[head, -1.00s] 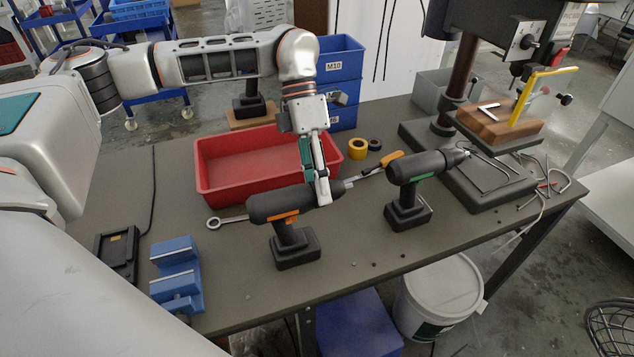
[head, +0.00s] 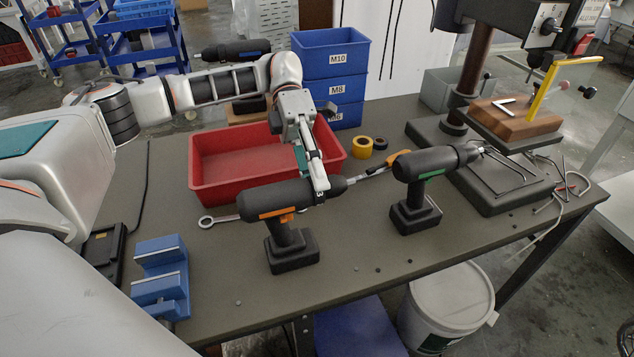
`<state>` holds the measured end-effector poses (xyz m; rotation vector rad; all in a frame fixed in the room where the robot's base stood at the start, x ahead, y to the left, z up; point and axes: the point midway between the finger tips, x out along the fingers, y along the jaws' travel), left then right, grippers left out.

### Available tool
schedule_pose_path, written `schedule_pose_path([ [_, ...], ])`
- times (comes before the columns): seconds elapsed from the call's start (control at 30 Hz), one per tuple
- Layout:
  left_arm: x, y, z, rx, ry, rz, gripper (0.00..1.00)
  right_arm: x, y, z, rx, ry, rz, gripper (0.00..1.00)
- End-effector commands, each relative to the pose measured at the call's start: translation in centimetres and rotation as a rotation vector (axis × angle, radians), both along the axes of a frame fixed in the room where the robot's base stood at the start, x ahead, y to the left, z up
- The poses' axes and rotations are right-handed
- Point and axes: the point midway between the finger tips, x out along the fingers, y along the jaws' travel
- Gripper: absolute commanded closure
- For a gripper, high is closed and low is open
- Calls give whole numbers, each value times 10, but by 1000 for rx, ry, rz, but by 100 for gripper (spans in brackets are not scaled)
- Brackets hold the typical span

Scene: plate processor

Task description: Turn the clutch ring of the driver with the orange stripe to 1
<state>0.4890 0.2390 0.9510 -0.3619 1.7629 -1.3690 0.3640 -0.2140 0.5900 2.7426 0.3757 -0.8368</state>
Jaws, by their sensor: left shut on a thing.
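The driver with the orange stripe (head: 268,204) stands upright on its battery foot on the bench, its nose pointing right. My left gripper (head: 321,190) comes down from above and is shut on the front of this driver, around its clutch ring. The fingers hide most of the ring, and its numbers cannot be read. A second driver with a green stripe (head: 427,166) stands to the right, apart from the gripper. My right gripper is not in view.
A red tray (head: 215,199) lies behind the driver, close to my left arm. A wrench (head: 218,219), a screwdriver (head: 372,174), tape rolls (head: 362,148) and a blue vise (head: 160,266) are on the bench. A drill press (head: 440,131) stands at right. The front middle is mostly clear.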

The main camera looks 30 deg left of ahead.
Motion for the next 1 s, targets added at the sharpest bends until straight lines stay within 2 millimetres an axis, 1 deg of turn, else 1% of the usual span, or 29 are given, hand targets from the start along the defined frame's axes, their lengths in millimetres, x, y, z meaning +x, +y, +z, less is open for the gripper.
schedule_pose_path([
  [0.03,0,0,-2,1,5,0,85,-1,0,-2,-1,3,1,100],
  [0.37,0,0,-1,-2,4,0,85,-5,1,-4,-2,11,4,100],
  [0.4,0,0,-1,-2,4,0,59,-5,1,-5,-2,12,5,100],
  [0.43,0,0,-1,-2,4,0,51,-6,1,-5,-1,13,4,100],
  [0.47,0,0,-1,-2,4,0,46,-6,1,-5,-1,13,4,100],
  [0.83,1,1,1,-2,3,1,46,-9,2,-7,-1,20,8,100],
  [1.0,12,12,8,0,0,1,46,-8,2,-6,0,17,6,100],
])
